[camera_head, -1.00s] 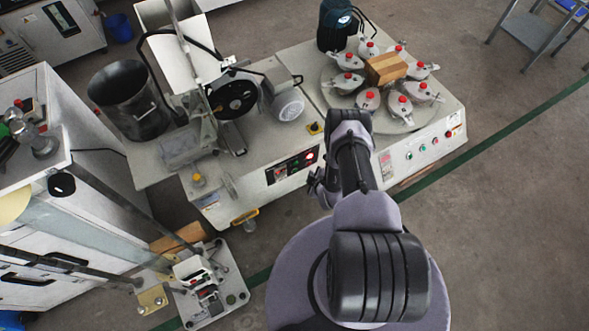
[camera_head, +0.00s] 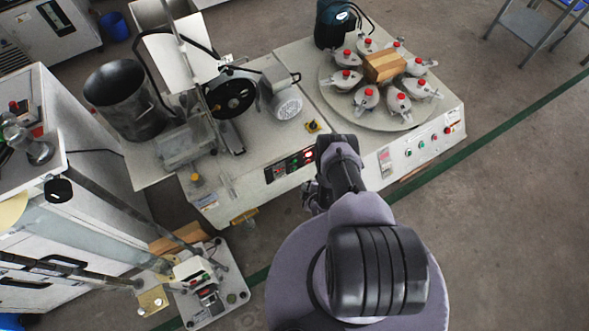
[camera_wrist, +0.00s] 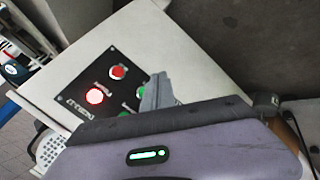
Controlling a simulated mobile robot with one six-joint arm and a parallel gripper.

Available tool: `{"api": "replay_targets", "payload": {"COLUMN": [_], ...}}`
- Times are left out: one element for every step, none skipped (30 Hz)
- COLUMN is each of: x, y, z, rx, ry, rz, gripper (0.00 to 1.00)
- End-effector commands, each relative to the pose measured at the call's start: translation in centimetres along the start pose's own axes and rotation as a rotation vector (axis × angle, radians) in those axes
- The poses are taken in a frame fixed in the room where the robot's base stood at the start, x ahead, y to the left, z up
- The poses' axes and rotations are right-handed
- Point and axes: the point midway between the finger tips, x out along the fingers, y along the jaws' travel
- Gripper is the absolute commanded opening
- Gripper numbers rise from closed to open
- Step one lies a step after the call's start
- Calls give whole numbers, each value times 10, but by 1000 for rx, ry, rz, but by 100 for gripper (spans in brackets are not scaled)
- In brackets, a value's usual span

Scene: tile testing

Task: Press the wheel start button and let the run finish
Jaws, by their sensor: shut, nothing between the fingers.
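The wheel machine (camera_head: 250,165) has a black control panel (camera_head: 272,175) on its front face. In the wrist view the panel (camera_wrist: 78,112) carries a red button (camera_wrist: 118,72), a brightly lit red lamp (camera_wrist: 95,96) and green buttons (camera_wrist: 140,93) (camera_wrist: 125,113). The labels are too small to read. My gripper (camera_wrist: 158,92) is shut and empty, its tips over the panel beside the upper green button, partly covering that area. I cannot tell whether it touches a button. In the head view my arm hides the fingertips. The black wheel (camera_head: 232,97) stands on the machine top.
A turntable (camera_head: 335,98) with several red-capped pots and a wooden block (camera_head: 384,67) is at the right, with its own buttons (camera_head: 421,144) below. A metal bucket (camera_head: 122,98) and a white cabinet (camera_head: 95,190) stand left. Floor at right is open.

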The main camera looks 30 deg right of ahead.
Motion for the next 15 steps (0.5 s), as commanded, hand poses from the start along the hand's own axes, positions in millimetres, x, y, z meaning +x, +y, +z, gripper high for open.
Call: {"api": "replay_targets", "payload": {"x": [5,9,14,17,20,22,24,27,29,31,32,34,35,35,36], "y": [4,6,8,10,12,15,17,19,21,22,24,24,25,26,26], "z": [-5,-6,-9,-11,-13,-16,-18,-20,-21,-22,-24,-25,-25,-26,-26], "rx": [-2,-1,-1,-1,-1,0,-1,-1,0,0,0,1,1,1,1], "ry": [2,2,2,2,2,1,1,2,1,1,1,0,0,0,0], "rz": [1,1,1,0,1,0,0,1,0,0,0,0,-1,-1,-1], "gripper": [0,0,0,0,0,0,0,0,0,0,0,0,0,0,0]}}
